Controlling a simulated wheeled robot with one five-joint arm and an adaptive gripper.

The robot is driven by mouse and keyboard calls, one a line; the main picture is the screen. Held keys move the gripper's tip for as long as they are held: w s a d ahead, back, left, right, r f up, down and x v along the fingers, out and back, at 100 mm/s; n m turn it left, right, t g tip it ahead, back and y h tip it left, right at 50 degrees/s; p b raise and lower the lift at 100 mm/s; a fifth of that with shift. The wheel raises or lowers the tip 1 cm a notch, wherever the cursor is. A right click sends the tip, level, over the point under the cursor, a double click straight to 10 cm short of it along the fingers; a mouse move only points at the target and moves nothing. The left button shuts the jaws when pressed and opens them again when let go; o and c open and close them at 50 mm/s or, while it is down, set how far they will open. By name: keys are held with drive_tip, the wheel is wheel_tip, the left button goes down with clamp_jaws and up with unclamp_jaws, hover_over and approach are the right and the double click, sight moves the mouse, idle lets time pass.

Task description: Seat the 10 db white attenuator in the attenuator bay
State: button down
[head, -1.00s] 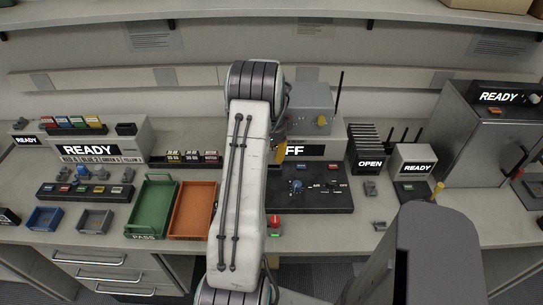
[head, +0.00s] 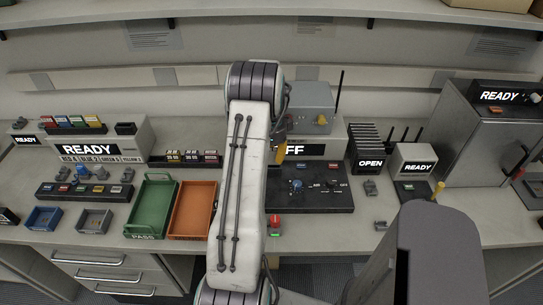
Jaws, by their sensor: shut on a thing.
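My gripper (head: 281,150) shows only in part, as a dark and yellow piece at the right edge of my pale arm, in front of the back instruments. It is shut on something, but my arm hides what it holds. A low dark rack (head: 154,162) with small labelled modules stands left of my arm. Some labels seem to read in dB, too small to read surely. I cannot pick out the 10 dB white attenuator. The attenuator bay is not clearly identifiable and may be partly behind my arm.
A black control panel (head: 335,200) with a blue knob lies right of my arm. A green PASS tray (head: 131,229) and an orange tray (head: 176,232) lie to the left. A grey box (head: 310,97) with a black antenna stands behind.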

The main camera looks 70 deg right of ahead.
drive_tip(key=shift+f+b, duration=1.1)
drive_tip(key=shift+f, duration=0.45)
drive_tip(key=c, duration=0.9)
unclamp_jaws()
drive_tip(key=shift+r, duration=0.1)
wheel_tip(320, 180, up, 12)
drive_tip(key=shift+f, duration=0.1)
drive_tip(key=shift+a, duration=0.1)
